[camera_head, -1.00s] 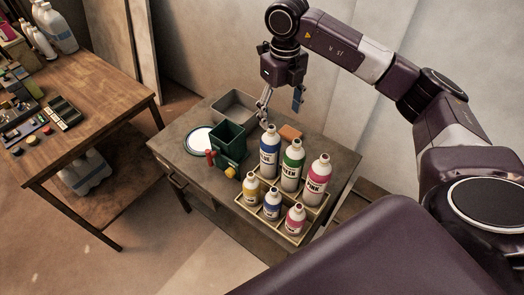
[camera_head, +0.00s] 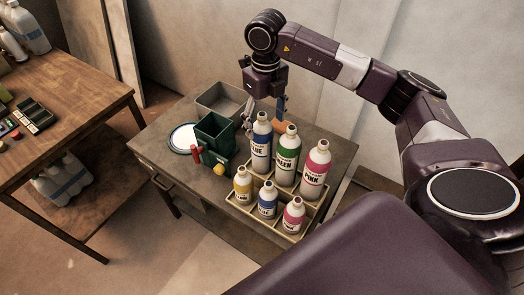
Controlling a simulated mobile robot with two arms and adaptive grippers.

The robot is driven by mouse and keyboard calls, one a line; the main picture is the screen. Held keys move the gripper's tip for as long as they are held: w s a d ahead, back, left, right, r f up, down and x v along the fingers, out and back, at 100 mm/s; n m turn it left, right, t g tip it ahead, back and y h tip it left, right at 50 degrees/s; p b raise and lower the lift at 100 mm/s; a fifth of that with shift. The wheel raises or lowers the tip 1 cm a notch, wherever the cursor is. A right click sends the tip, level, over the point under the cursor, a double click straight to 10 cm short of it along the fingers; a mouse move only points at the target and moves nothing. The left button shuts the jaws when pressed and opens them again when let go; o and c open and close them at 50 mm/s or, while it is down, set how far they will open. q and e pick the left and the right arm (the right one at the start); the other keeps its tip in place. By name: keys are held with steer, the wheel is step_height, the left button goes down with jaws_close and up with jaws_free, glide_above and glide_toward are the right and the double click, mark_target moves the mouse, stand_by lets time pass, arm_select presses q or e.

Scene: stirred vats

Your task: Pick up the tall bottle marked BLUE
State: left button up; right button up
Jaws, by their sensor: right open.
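The tall bottle marked BLUE (camera_head: 261,147) stands upright in the back left of a divided wooden crate (camera_head: 303,228) on the grey table. It is white with a blue band. My right gripper (camera_head: 262,116) is open and points down just behind and above this bottle. Its fingers straddle the region behind the bottle's neck, and the bottle hides part of them; I cannot tell whether they touch it. The tall GREEN bottle (camera_head: 287,158) and the tall PINK bottle (camera_head: 315,172) stand to its right. My left gripper is not in view.
Small yellow (camera_head: 242,185), blue (camera_head: 267,200) and pink (camera_head: 293,215) bottles fill the crate's front row. A dark green vat (camera_head: 214,137) with red and yellow parts stands left of the crate.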

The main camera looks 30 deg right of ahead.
mark_target(262, 143)
steer(key=f, duration=0.1)
steer(key=f+p, duration=0.1)
steer(key=f, duration=0.1)
steer(key=w+f+p, duration=0.1)
steer(key=f, duration=0.1)
steer(key=shift+a+f, duration=0.15)
steer(key=shift+a, duration=0.1)
steer(key=shift+f, duration=0.2)
steer(key=shift+r, duration=0.1)
jaws_close()
